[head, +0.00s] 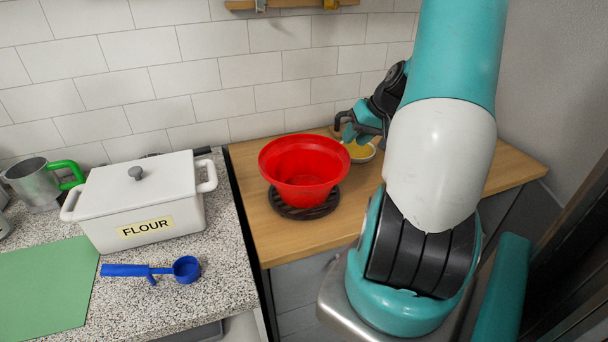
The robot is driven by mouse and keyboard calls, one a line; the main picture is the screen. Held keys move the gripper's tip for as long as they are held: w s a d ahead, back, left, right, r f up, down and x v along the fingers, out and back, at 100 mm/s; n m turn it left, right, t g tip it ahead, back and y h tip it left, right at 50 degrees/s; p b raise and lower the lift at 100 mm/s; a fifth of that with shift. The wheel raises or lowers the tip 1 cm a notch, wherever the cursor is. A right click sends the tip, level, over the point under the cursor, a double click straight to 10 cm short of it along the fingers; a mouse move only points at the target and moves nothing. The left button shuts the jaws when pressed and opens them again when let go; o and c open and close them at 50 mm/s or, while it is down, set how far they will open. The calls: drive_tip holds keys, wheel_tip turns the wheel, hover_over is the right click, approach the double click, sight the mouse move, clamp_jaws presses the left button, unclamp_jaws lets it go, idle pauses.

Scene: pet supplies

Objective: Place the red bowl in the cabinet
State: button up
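The red bowl (303,172) stands upright on a dark round trivet (304,207) on the wooden countertop (262,240). It looks empty. My gripper (345,127) is just to the right of and behind the bowl's rim, with dark and teal parts showing. I cannot tell whether it touches the bowl or how far apart its fingers are. Grey cabinet fronts (298,283) show below the wooden counter; they look closed, and my arm hides part of them.
On the speckled counter at left are a white flour box (140,200), a blue scoop (158,270), a green mat (45,290) and a green-handled metal mug (35,182). A tiled wall stands behind.

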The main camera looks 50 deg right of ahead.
sight(340, 152)
drive_tip(key=p+x, duration=0.2)
drive_tip(key=x, duration=0.5)
drive_tip(key=shift+w+a+f, duration=0.1)
drive_tip(key=shift+a+f, duration=0.05)
drive_tip(key=shift+c, duration=0.5)
clamp_jaws()
